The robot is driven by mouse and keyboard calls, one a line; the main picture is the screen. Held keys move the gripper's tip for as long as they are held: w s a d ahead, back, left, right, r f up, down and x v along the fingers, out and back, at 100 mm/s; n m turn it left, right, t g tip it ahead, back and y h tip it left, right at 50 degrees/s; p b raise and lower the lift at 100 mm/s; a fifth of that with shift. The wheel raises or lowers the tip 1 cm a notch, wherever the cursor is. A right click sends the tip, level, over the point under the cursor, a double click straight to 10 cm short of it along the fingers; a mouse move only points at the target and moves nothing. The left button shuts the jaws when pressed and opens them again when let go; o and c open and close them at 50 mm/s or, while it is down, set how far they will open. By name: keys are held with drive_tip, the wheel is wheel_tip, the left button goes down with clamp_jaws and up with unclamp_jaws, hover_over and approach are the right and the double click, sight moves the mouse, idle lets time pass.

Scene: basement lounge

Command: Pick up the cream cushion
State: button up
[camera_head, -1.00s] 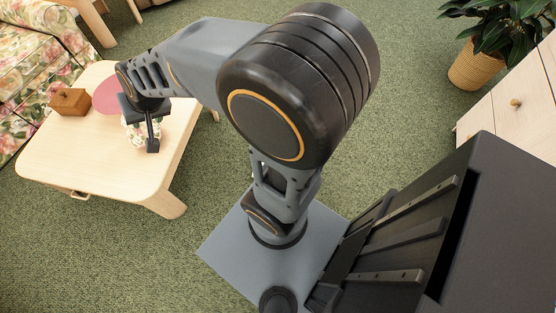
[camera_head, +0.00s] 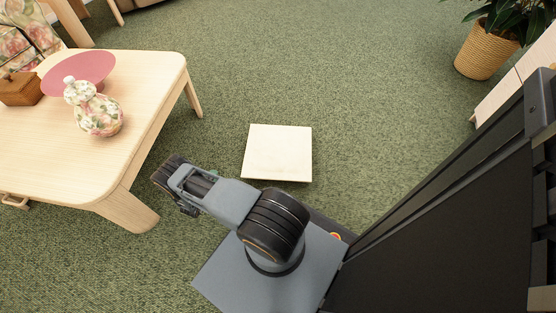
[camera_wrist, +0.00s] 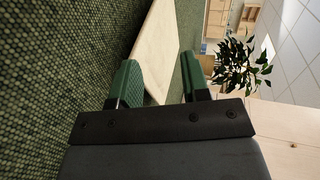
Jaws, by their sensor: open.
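The cream cushion (camera_head: 278,153) lies flat on the green carpet, a square pale slab just beyond my base and right of the low table. In the wrist view, the cushion (camera_wrist: 158,52) shows as a long pale slab, seen tilted, in the gap between the fingers and beyond them. My gripper (camera_wrist: 160,80) is open, with two green-padded fingers apart and nothing held. Whether a finger touches the cushion I cannot tell.
A low wooden table (camera_head: 150,75) stands at the left with a floral vase (camera_head: 98,115), a pink round plate (camera_head: 85,70) and a wooden box (camera_head: 20,88). A potted plant (camera_head: 485,50) stands at the upper right beside pale drawers. Carpet beyond the cushion is clear.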

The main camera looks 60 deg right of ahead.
drive_tip(key=s+f+m+g+h+b, duration=0.1)
drive_tip(key=s+f, duration=0.2)
drive_tip(key=s, duration=0.1)
drive_tip(key=s+d+f+m+g+h+b, duration=0.1)
drive_tip(key=s+f, duration=0.3)
drive_tip(key=s, duration=0.1)
drive_tip(key=s+d+f+m+g+h+b, duration=0.1)
drive_tip(key=s+f+h, duration=0.1)
drive_tip(key=s+f, duration=0.2)
drive_tip(key=shift+s+d+b, duration=0.15)
drive_tip(key=shift+s+b, duration=0.2)
drive_tip(key=shift+b, duration=0.05)
approach(260, 178)
drive_tip(key=d, duration=0.1)
drive_tip(key=d+f, duration=0.1)
drive_tip(key=d, duration=0.1)
drive_tip(key=shift+d+g, duration=0.1)
drive_tip(key=shift+g, duration=0.2)
drive_tip(key=shift+w+d+r, duration=0.1)
drive_tip(key=shift+d, duration=1.6)
drive_tip(key=shift+w+d+r, duration=0.1)
drive_tip(key=shift+d, duration=1.6)
clamp_jaws()
